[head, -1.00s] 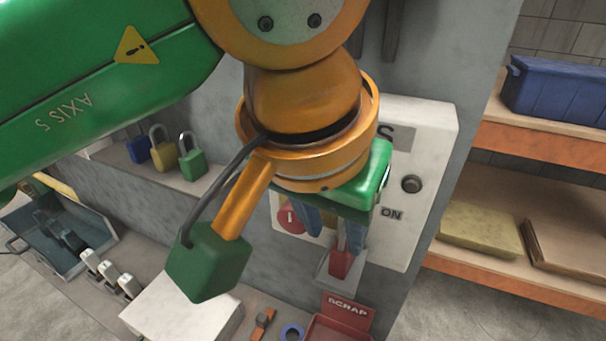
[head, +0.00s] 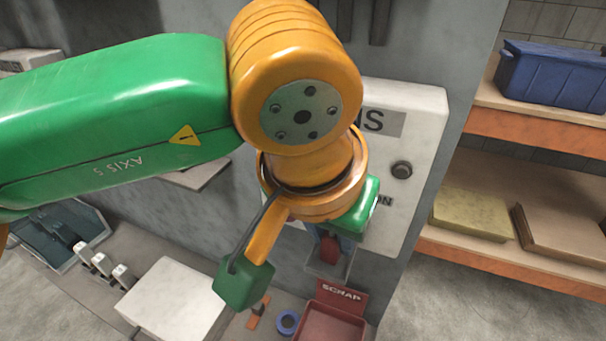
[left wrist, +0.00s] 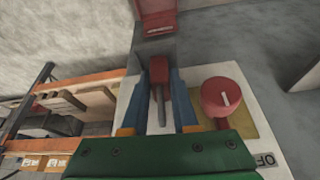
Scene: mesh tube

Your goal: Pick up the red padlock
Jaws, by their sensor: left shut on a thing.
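The red padlock (head: 329,250) sits at the small grey holder on the front of the white switch box (head: 415,135). My left gripper (head: 330,240) reaches down over it from above, partly hidden by its own green hand and orange wrist. In the left wrist view the red padlock (left wrist: 159,70) lies between the two blue fingertips, its grey shackle pointing back towards the hand. My left gripper (left wrist: 160,84) is shut on it. Whether the padlock is clear of the holder I cannot tell. My right gripper is not in view.
A red knob (left wrist: 222,97) stands close beside the fingers. A red SCRAP tray (head: 335,325) is below, with a blue ring (head: 287,322) and a white block (head: 175,300) to its left. Shelves with a blue bin (head: 550,75) stand at the right.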

